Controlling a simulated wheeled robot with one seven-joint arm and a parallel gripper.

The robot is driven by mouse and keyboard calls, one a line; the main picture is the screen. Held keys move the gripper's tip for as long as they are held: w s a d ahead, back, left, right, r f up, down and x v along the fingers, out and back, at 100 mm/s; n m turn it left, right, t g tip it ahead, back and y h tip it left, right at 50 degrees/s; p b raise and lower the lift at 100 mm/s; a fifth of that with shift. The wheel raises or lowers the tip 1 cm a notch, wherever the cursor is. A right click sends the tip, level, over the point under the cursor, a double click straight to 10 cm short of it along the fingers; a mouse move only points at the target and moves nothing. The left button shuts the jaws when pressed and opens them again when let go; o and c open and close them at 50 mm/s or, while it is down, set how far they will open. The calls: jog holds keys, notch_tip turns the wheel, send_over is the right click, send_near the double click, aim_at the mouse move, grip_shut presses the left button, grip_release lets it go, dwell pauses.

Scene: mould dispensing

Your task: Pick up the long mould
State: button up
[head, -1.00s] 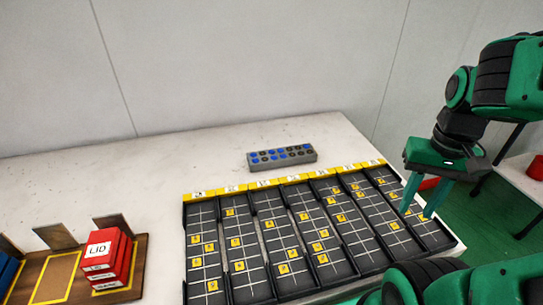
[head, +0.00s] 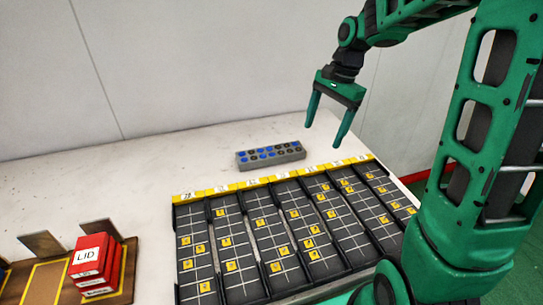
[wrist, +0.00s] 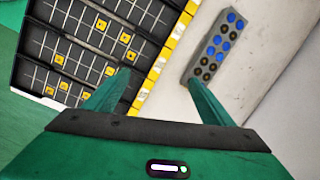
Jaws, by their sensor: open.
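The long mould (head: 270,155) is a grey block with two rows of round cavities, some blue and some dark. It lies on the white table behind the yellow-labelled edge of the black trays. In the wrist view the long mould (wrist: 214,48) is at upper right, just beyond the right fingertip. My gripper (head: 327,130) is open and empty, raised above and to the right of the mould in the head view. In the wrist view its green fingers (wrist: 158,78) are spread apart, with nothing between them.
Several black trays (head: 243,245) with yellow tags fill the front of the table (head: 130,170). A wooden board (head: 125,270) with red LID boxes (head: 92,265) is at lower left. The table around the mould is clear. A pale wall (head: 200,60) stands behind.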

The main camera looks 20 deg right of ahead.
aim_at(272, 151)
jog(key=w+a+f+m+y, duration=0.1)
jog(key=w+a+f+m, duration=0.15)
jog(key=w, duration=0.35)
jog(key=w+a+f+m+y, duration=0.1)
jog(key=w+a+f+m, duration=0.1)
jog(key=w+a, duration=0.3)
jog(key=x, duration=0.3)
jog(key=w+x, duration=0.1)
jog(key=x, duration=0.6)
jog(key=shift+w+f, duration=0.25)
jog(key=shift+f, duration=0.1)
jog(key=shift+y, duration=0.3)
jog(key=c, duration=1.6)
